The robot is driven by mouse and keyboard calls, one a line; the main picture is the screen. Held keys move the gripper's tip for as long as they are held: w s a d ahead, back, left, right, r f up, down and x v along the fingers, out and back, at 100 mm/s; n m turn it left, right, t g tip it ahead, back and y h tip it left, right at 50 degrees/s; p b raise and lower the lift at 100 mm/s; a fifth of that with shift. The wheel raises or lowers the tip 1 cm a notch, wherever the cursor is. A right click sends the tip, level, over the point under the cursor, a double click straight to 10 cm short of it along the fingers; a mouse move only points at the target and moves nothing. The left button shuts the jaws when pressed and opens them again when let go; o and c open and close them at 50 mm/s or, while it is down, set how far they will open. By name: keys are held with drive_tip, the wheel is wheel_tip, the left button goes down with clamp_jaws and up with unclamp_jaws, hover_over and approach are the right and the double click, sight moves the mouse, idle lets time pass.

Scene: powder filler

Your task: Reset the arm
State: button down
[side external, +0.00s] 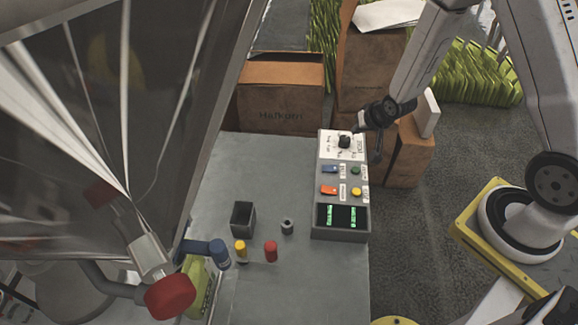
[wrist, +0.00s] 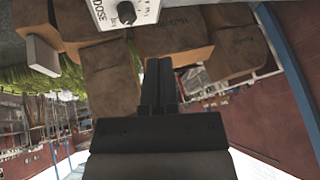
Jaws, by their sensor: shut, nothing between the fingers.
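My gripper (side external: 376,152) is at the right edge of the grey control box (side external: 341,222), close beside its upper panel. In the wrist view my gripper (wrist: 158,66) shows as two dark fingers pressed together with nothing between them. The box carries a black dial knob (side external: 345,141) on a white plate, coloured buttons and two green displays. In the wrist view the knob (wrist: 127,13) and part of its white plate, lettered "DOSE", lie at the top, above and left of the fingertips. The fingers appear apart from the knob.
The grey table (side external: 220,170) holds a dark square cup (side external: 243,218), a small grey cylinder (side external: 287,227), and yellow (side external: 240,250) and red (side external: 271,250) capped pieces. Cardboard boxes (side external: 280,105) stand behind and right of the control box. A large hopper (side external: 90,110) fills the left.

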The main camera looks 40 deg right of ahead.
drive_tip(key=s+a+r+n+g, duration=0.3)
drive_tip(key=s+a+r+n, duration=0.3)
drive_tip(key=s+r, duration=0.6)
drive_tip(key=shift+a+r+g+y, duration=0.4)
drive_tip(key=shift+a+r, duration=0.3)
drive_tip(key=shift+r, duration=0.25)
idle(5.8)
